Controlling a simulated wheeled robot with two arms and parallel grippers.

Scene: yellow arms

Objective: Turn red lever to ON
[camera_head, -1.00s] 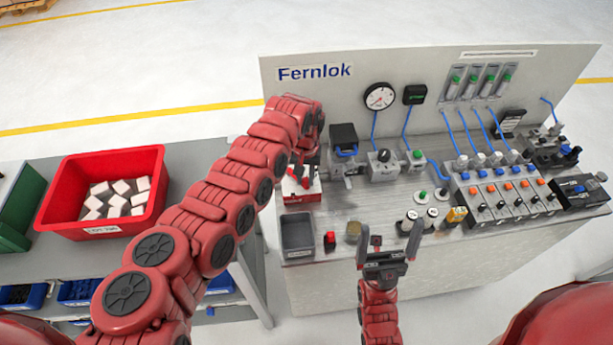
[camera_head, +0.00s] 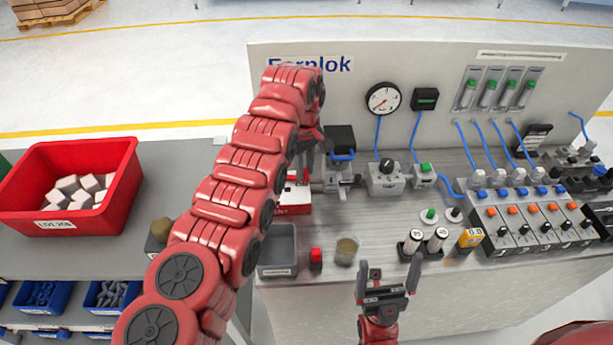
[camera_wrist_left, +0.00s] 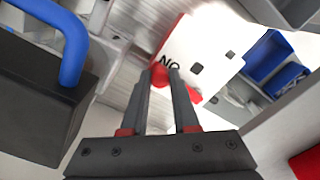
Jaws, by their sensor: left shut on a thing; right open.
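The red-and-white box (camera_head: 291,198) stands on the bench behind my left arm, which hides part of it. In the left wrist view its white face (camera_wrist_left: 205,50) carries black letters that look like ON upside down. A red lever end (camera_wrist_left: 160,74) shows at my left fingertips, with more red beside the right finger. My left gripper (camera_head: 304,168) is shut on this red lever; the wrist view shows the fingers (camera_wrist_left: 163,88) close together on it. The lever's exact angle is hard to tell. My right gripper (camera_head: 388,270) is open and empty at the bench's front edge.
A grey bin (camera_head: 278,248), a red button piece (camera_head: 316,258) and a round cup (camera_head: 346,251) sit in front. A red crate (camera_head: 70,185) is at left.

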